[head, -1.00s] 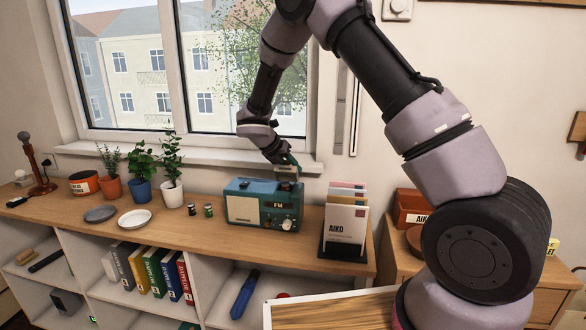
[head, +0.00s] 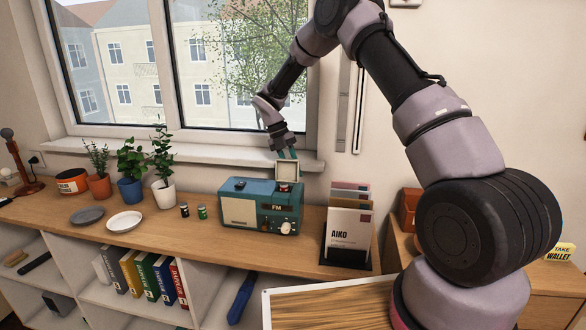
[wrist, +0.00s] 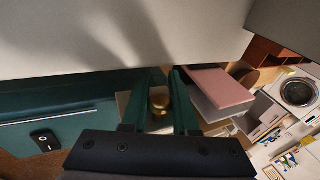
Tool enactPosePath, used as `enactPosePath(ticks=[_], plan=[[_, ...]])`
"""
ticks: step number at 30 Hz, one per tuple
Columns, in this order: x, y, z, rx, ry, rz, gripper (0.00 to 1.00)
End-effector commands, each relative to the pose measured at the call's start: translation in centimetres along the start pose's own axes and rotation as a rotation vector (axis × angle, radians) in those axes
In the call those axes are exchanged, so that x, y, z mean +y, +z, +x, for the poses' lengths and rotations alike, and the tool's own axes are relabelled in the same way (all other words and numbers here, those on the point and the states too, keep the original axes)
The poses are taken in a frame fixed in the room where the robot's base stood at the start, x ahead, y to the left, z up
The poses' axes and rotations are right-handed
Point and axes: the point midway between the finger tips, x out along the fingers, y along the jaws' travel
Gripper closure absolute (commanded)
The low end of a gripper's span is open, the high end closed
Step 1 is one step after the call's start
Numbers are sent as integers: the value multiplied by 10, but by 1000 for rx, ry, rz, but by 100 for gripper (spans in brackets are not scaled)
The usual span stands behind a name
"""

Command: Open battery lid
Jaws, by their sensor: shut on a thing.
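The teal radio (head: 240,186) with a cream front and FM dial stands on the wooden counter. At its top right, a cream square battery lid (head: 288,167) is raised, standing roughly upright. My gripper (head: 288,153) is at the lid's upper edge. In the wrist view, its green fingers (wrist: 160,100) are shut around a small gold knob (wrist: 160,103), which appears to belong to the lid. Part of the radio's teal top (wrist: 50,105) shows at left there. Two small batteries (head: 184,210) and (head: 202,212) stand upright left of the radio. The compartment's inside is mostly hidden.
A card holder (head: 348,235) stands close right of the radio. The window sill (head: 200,160) and wall are close behind it. Plates (head: 125,221) and potted plants (head: 131,190) are to the left. Counter in front of the radio is mostly clear.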

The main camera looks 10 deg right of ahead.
Motion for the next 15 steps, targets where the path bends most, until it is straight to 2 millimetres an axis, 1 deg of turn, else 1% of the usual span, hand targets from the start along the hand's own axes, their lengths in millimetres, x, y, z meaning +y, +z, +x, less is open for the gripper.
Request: enactPosePath(ticks=[6, 15], plan=[[2, 0, 3, 48, 0, -20, 100], [2, -1, 4, 58, -1, -25, 100]])
